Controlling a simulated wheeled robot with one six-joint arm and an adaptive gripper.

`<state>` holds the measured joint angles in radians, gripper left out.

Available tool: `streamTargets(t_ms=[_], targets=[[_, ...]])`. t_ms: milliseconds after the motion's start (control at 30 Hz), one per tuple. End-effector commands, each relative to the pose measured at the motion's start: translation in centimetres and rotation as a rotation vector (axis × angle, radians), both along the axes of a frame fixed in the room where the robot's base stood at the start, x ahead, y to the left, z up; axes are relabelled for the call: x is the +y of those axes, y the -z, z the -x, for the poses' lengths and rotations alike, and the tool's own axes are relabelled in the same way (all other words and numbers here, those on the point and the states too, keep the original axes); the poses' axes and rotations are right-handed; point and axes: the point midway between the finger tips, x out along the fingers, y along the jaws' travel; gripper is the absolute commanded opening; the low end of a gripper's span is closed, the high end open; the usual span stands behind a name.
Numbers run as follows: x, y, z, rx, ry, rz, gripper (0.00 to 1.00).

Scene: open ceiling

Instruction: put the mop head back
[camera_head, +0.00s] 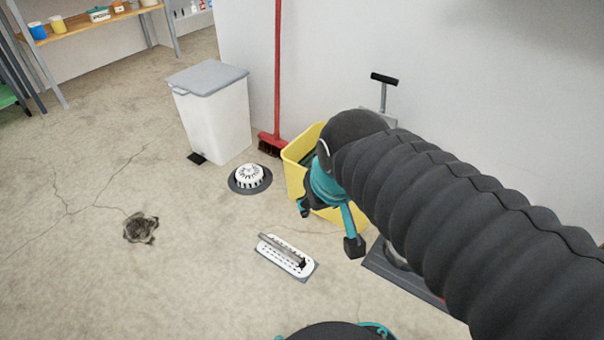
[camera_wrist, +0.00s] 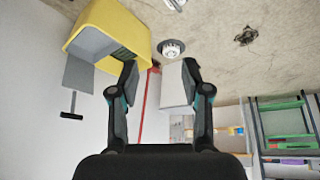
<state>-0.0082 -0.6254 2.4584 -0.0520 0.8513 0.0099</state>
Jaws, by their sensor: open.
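No object is clearly recognisable as a mop head. A flat white slotted plate with a grey bar (camera_head: 274,246) lies on the floor below and left of my gripper (camera_head: 328,228); part of a white object shows at the top of the wrist view (camera_wrist: 176,4). A yellow bucket (camera_head: 294,178) stands by the wall behind my gripper, partly hidden by it. In the wrist view the bucket (camera_wrist: 104,22) is upper left, with a dark greenish insert (camera_wrist: 123,54). My gripper is open, its fingers apart and empty in the wrist view (camera_wrist: 160,72).
A white dome on a dark disc (camera_head: 250,177), a white lidded bin (camera_head: 215,120) and a red broom (camera_head: 277,70) stand near the wall. A dark ragged patch (camera_head: 141,228) marks the cracked floor. A dark grey flat object (camera_head: 385,263) lies below my arm. The left floor is mostly clear.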

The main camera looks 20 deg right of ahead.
Motion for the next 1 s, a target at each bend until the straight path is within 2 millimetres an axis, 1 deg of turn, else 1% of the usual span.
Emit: streamTargets(t_ms=[33, 100, 200, 300, 567, 633, 767, 900, 933, 1000], targets=[[0.2, -0.3, 1.1, -0.014, 0.005, -0.013, 0.47], [0.4, -0.5, 2.1, -0.024, 0.009, -0.028, 0.47], [0.6, -0.6, 3.0, -0.031, 0.012, -0.041, 0.47], [0.6, -0.6, 3.3, -0.034, 0.013, -0.046, 0.47], [0.6, -0.6, 3.3, -0.034, 0.013, -0.046, 0.47], [0.7, -0.9, 3.3, -0.034, 0.013, -0.046, 0.47], [0.6, -2.8, 3.3, -0.034, 0.012, -0.046, 0.47], [0.6, -5.7, 3.3, -0.034, 0.012, -0.046, 0.47], [0.6, -6.0, 3.3, -0.034, 0.012, -0.046, 0.47], [0.6, -6.0, 3.3, -0.034, 0.012, -0.046, 0.47]])
